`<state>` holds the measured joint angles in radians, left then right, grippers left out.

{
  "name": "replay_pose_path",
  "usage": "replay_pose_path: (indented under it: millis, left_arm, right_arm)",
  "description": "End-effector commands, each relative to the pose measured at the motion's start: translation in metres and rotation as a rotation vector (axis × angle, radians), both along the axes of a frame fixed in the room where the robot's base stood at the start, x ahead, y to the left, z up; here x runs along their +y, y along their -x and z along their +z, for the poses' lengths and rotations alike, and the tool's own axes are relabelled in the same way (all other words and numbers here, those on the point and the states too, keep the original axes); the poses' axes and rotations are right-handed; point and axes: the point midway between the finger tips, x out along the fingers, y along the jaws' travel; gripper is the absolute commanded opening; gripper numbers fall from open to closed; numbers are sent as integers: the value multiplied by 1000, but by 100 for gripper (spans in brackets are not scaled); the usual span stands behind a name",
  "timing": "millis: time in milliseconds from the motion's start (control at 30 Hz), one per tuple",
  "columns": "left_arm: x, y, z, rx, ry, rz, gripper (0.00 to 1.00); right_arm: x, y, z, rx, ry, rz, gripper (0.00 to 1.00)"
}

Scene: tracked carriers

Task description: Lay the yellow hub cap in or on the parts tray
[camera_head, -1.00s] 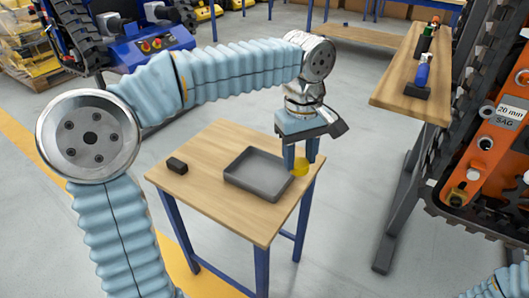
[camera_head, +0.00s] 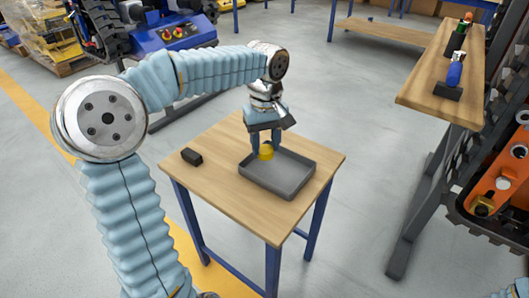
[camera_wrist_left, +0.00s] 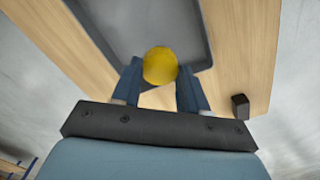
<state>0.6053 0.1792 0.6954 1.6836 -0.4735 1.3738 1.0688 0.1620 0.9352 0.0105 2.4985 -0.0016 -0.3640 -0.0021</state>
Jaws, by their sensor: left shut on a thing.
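The yellow hub cap (camera_head: 266,152) is held between the fingertips of my left gripper (camera_head: 265,148). In the left wrist view the cap (camera_wrist_left: 160,66) shows as a round yellow shape between the two blue fingers. The parts tray (camera_head: 283,180) is a shallow grey rectangular tray on the small wooden table. The cap appears over the tray's far left part, close to its rim. Whether it touches the tray I cannot tell. In the left wrist view the tray (camera_wrist_left: 135,22) lies behind the cap. My right gripper is not in view.
A small black block (camera_head: 191,156) lies on the table (camera_head: 225,200), left of the tray. The tabletop around the tray is otherwise clear. A wooden shelf (camera_head: 425,95) with a blue-handled tool (camera_head: 454,70) stands at the right, near an orange tracked machine (camera_head: 500,185).

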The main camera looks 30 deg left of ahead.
Motion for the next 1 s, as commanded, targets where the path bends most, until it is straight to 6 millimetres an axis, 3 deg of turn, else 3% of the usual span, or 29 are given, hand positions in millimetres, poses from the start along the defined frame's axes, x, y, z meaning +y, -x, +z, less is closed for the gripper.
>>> replay_pose_path:
  millis: [200,400,433,500,800,1000]
  left_arm:
    - [3,0,-33,3,0,0,14]
    - [3,0,-35,1,2,1,14]
    - [3,0,-35,2,1,1,48]
    - [3,0,-35,2,1,1,54]
    - [3,-1,-31,0,0,1,54]
    - [3,-1,2,-4,0,0,54]
  right_arm:
    - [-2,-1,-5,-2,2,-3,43]
    - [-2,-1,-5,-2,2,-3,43]
    - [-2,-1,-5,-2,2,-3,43]
    - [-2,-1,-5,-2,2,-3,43]
    - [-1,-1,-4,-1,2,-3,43]
    - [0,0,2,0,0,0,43]
